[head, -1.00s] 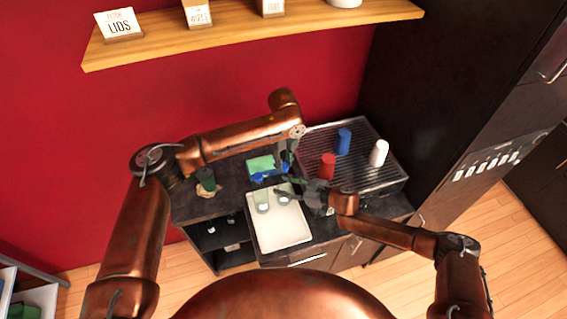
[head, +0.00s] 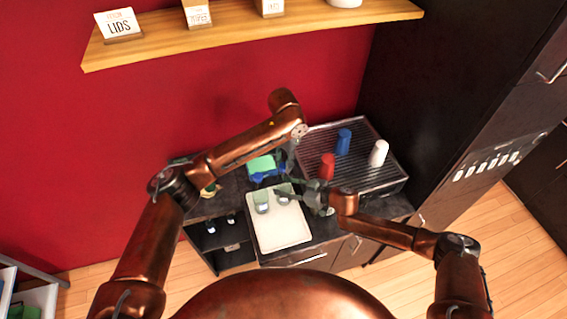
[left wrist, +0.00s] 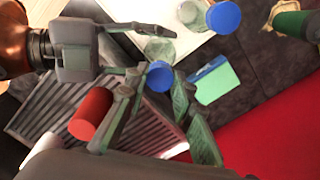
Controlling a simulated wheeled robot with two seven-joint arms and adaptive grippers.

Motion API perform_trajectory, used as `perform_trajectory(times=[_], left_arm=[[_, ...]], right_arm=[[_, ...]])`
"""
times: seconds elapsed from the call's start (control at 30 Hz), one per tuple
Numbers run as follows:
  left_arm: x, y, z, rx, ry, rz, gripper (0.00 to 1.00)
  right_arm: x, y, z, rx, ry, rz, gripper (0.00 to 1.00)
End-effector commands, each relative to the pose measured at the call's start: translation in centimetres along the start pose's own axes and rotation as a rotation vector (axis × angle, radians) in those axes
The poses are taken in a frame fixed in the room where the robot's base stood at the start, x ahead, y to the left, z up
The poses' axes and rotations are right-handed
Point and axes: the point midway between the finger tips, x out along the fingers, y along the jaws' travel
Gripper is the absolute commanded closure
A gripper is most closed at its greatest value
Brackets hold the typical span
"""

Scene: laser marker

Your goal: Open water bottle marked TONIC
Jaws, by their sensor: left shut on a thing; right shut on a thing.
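A clear bottle (left wrist: 158,50) with a blue cap (left wrist: 159,76) stands at the white tray, and no label on it is readable. My right gripper (left wrist: 148,52) is shut around the bottle's body from the side. My left gripper (left wrist: 158,88) is shut on the blue cap from above, its finger pads on either side. In the head view my left gripper (head: 287,172) and right gripper (head: 298,191) meet over the tray and partly hide the bottle (head: 284,190). A second clear bottle (left wrist: 193,14) with a blue cap (left wrist: 223,17) stands close by.
The white tray (head: 285,232) lies on the dark counter. A green and blue box (left wrist: 215,80) is just behind. A rack (head: 365,168) at right holds red (head: 327,166), blue (head: 343,141) and white (head: 379,153) cups. A shelf (head: 250,30) hangs above.

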Motion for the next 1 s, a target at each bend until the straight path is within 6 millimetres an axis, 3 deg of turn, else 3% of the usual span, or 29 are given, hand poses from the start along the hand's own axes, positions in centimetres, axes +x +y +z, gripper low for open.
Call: perform_trajectory(times=[0.13, 1.0], left_arm=[[0.03, -0.06, 0.04, -0.106, -0.001, -0.001, 1.0], [-0.63, 0.05, -0.06, -0.101, 0.0, -0.001, 1.0]], right_arm=[[0.04, -0.23, 0.7, 0.006, -0.009, -0.002, 1.0], [0.01, -0.2, 0.71, 0.007, -0.009, -0.001, 1.0]])
